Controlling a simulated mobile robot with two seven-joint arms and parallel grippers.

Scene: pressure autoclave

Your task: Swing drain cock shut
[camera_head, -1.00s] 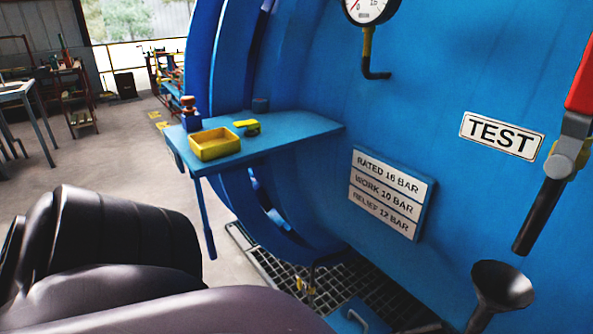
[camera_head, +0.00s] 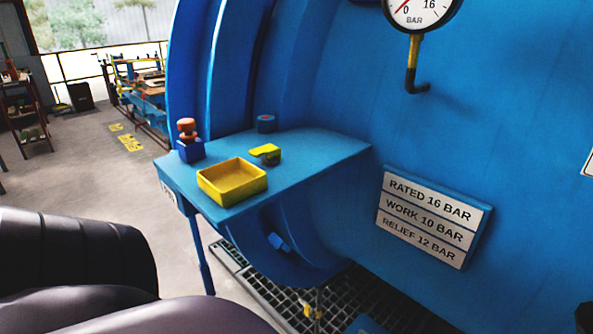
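A small yellow and metal fitting (camera_head: 311,311) shows low at the bottom of the head view, below the blue vessel (camera_head: 330,110) and over the floor grate. It may be the drain cock, but it is too small to tell, and I cannot tell its handle position. Neither of my grippers is in view. Dark rounded parts, probably of my own arm, fill the lower left.
A blue shelf (camera_head: 320,150) juts from the vessel, carrying a yellow tray (camera_head: 233,196), a small yellow piece (camera_head: 266,152) and a blue block with an orange top (camera_head: 189,150). A gauge (camera_head: 420,12) and rating plate (camera_head: 432,218) are on the vessel. A dark grate (camera_head: 268,290) lies below.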

